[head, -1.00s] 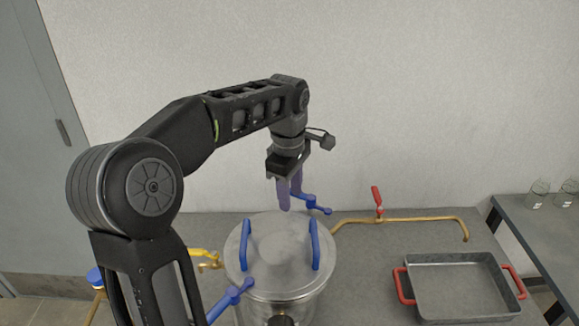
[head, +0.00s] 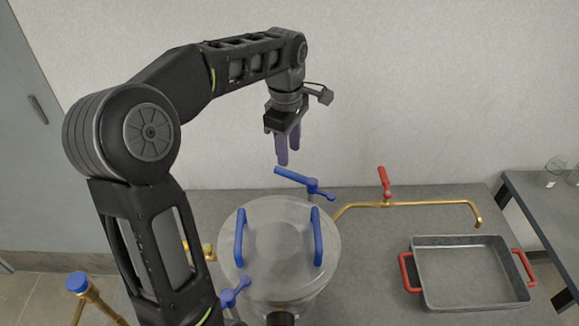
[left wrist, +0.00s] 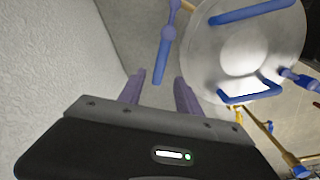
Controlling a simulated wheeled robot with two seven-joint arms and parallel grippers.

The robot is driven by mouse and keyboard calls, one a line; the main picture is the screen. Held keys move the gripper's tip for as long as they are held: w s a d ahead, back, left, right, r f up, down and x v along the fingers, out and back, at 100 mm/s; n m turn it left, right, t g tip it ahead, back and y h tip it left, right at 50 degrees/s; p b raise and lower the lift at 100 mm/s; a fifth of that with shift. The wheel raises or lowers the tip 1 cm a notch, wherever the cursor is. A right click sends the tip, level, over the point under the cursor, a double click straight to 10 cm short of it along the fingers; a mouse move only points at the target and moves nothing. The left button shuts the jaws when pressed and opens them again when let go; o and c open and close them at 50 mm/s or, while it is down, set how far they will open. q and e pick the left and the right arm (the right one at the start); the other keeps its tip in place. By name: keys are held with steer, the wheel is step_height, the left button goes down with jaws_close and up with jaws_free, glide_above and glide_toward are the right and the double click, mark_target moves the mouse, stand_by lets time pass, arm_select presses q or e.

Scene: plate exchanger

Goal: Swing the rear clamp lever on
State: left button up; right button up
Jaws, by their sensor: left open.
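The rear clamp lever (head: 291,177) is a blue handle on a blue pivot behind the round metal lid (head: 278,222). Its handle points left and back from the pivot, along the rear of the lid and not over it. My left gripper (head: 288,157) is open and empty, fingers down, just above the handle's free end. In the left wrist view the lever (left wrist: 166,50) lies beyond the gap between the open fingers (left wrist: 159,78), apparently clear of them. A front clamp lever (head: 235,292), also blue, is at the vessel's lower left. My right gripper is not in view.
The lid has two upright blue handles (head: 318,237). A brass pipe with a red valve (head: 384,178) runs right behind the vessel. A grey tray (head: 470,303) with red handles is at the right. The wall stands close behind the lever.

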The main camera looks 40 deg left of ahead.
mark_target(290, 172)
arm_select(q)
steer(key=f+p, duration=0.1)
steer(key=f, duration=0.6)
steer(key=shift+w, duration=0.2)
steer(key=shift+c, duration=0.2)
jaws_close()
stand_by(1.0)
